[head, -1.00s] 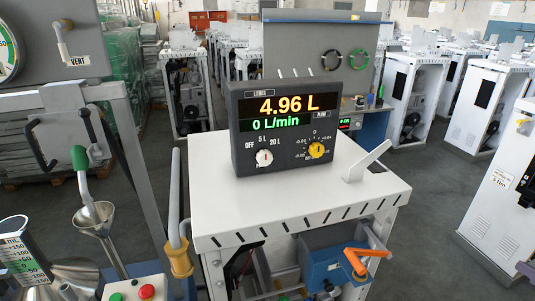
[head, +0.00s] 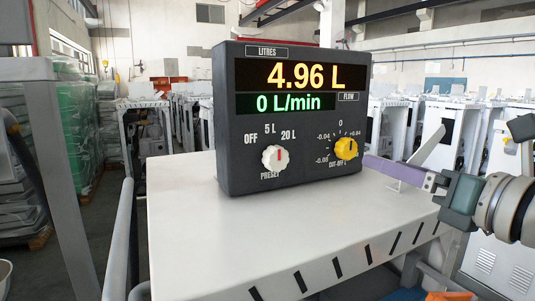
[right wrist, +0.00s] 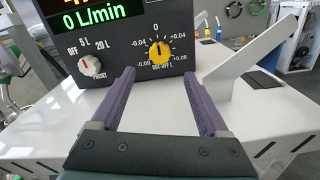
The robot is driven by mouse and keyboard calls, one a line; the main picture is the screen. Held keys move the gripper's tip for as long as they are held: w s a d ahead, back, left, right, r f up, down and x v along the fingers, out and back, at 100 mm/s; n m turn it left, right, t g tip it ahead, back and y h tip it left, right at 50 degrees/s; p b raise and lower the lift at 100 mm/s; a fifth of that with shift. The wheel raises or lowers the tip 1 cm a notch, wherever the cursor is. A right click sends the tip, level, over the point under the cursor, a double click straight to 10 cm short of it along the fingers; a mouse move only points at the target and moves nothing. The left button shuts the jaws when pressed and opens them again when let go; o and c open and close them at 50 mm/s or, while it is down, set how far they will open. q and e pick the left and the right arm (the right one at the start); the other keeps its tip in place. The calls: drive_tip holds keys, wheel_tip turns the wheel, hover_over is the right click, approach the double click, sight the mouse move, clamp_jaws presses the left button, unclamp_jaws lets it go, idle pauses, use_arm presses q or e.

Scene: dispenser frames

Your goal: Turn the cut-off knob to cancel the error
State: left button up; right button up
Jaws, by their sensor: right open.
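The yellow cut-off knob (head: 346,148) is on the lower right of the dark meter box (head: 240,180), within a scale from -0.08 through 0 at the top. It also shows in the right wrist view (right wrist: 159,52); the dark mark on it is small and looks close to upright there. The display (head: 300,76) reads 4.96 L and 0 L/min. My right gripper (head: 372,163) is open, with its purple fingers just right of the knob in the head view. In the right wrist view its empty fingers (right wrist: 160,76) point at the meter, on either side below the knob. My left gripper is out of view.
The white and red preset knob (head: 275,158) is left of the cut-off knob, its pointer near 5 L. The meter stands on a white cabinet top (head: 210,235). A white lever (right wrist: 250,72) rises right of my fingers. Several white cabinets stand behind.

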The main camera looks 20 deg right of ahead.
sight(350, 151)
drive_tip(key=w, duration=0.8)
drive_tip(key=shift+a, duration=0.35)
drive_tip(key=shift+c, duration=0.3)
clamp_jaws()
